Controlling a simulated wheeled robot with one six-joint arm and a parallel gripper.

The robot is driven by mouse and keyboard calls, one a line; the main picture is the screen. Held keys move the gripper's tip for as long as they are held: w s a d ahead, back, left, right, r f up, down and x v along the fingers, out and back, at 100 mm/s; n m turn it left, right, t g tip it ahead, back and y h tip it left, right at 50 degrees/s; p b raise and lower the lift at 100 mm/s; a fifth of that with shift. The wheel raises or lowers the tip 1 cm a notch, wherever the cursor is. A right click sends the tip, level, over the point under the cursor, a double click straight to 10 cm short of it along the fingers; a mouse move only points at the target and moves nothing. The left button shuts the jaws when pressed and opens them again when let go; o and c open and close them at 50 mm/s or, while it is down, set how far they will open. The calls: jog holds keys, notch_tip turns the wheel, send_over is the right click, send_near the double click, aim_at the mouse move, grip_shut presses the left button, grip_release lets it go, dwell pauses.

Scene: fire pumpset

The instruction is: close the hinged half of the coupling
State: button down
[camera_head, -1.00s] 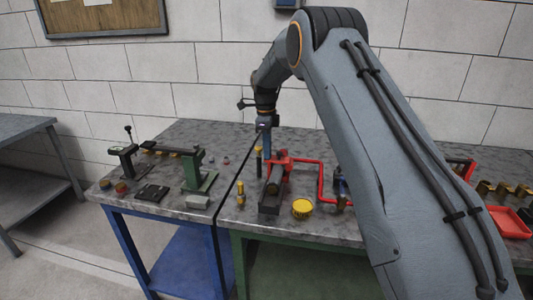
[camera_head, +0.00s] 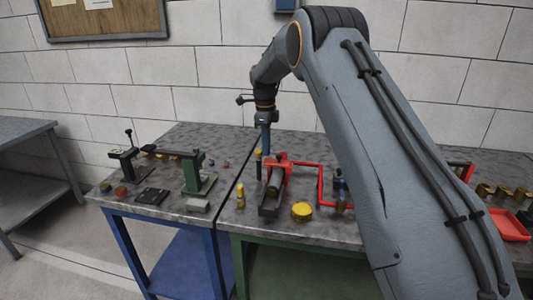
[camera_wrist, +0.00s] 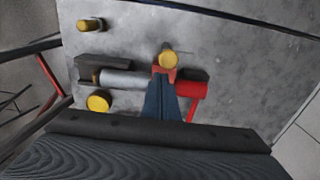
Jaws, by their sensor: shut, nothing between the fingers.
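The red coupling (camera_head: 280,162) stands on the workbench at the far end of a dark trough, joined to a red pipe. In the wrist view, a red block (camera_wrist: 165,73) lies between a grey cylinder (camera_wrist: 124,80) and a red cylinder (camera_wrist: 191,89). A brass-coloured round end (camera_wrist: 169,59) shows beside the block. I cannot tell which part is the hinged half or how far it is swung. My gripper (camera_head: 265,152) points down beside the coupling, shut and empty. Its blue fingers (camera_wrist: 162,82) partly cover the red block, and contact is unclear.
The dark trough (camera_head: 269,207) extends towards me. A yellow cap (camera_head: 301,211) and a small brass fitting (camera_head: 240,196) stand nearby. The red pipe (camera_head: 322,185) runs right. A green vise-like stand (camera_head: 198,180) is on the left bench. Bare bench lies behind the coupling.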

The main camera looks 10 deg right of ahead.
jog(key=w+a+r+b, duration=0.3)
jog(key=a+b, duration=0.1)
jog(key=a, duration=0.4)
jog(key=s+d+n, duration=0.2)
jog(key=s+n, duration=0.1)
jog(key=s, duration=0.2)
jog(key=s+d+f+n, duration=0.1)
jog(key=s+d+n, duration=0.2)
jog(key=s+n, duration=0.1)
jog(key=s+d+n, duration=0.3)
jog(key=s+n, duration=0.1)
jog(key=s, duration=0.2)
jog(key=shift+s+d+f+t, duration=0.2)
jog(key=shift+s+f+t, duration=0.05)
jog(key=shift+f+t, duration=0.05)
jog(key=s+d+f+n, duration=0.2)
jog(key=s+n, duration=0.1)
jog(key=s, duration=0.6)
jog(key=s+d+f+n, duration=0.2)
jog(key=s+n, duration=0.2)
jog(key=s, duration=0.6)
jog(key=s+d+f+n, duration=0.2)
jog(key=s+n, duration=0.2)
jog(key=s, duration=0.5)
jog(key=shift+s+f+t, duration=0.25)
jog(key=shift+f+t, duration=0.05)
